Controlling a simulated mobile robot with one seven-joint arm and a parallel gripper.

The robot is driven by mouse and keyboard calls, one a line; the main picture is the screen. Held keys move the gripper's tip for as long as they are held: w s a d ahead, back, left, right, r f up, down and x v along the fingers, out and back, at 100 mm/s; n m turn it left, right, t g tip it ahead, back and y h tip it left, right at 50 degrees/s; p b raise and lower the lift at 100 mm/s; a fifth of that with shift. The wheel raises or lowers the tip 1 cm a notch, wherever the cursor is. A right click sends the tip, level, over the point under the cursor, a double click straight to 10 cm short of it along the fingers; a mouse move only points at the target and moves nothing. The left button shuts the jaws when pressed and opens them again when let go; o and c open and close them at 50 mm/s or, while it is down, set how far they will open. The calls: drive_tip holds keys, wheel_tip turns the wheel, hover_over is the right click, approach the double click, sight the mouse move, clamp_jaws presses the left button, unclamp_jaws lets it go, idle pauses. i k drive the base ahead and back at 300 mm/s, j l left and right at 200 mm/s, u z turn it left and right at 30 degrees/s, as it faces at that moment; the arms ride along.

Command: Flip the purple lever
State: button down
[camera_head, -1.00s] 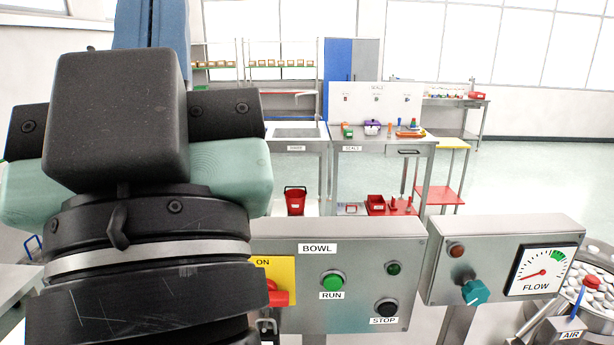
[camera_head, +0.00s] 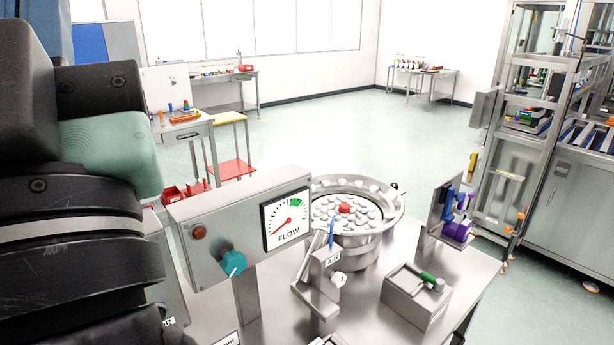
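Purple parts (camera_head: 458,231) show at the right end of the steel bench, on a small upright plate (camera_head: 438,207) with blue fittings. A purple block sits low, and a smaller purple piece stands above it. They are small in the picture, and I cannot tell which piece is the lever or how it is set. My arm fills the left edge of the view, far from the purple parts. My gripper's fingers do not show.
A flow panel (camera_head: 243,225) with a teal knob stands nearest my arm. A bowl (camera_head: 397,203) of white caps, an AIR valve (camera_head: 322,270) with a blue lever and a box (camera_head: 417,294) with a green handle lie between. Steel shelving (camera_head: 517,130) stands behind right.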

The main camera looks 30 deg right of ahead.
sight(459, 210)
drive_tip(key=l+z, duration=1.1)
drive_tip(key=i+l, duration=0.15)
drive_tip(key=l, duration=0.25)
drive_tip(key=i+l, duration=0.1)
drive_tip(key=l, duration=0.3)
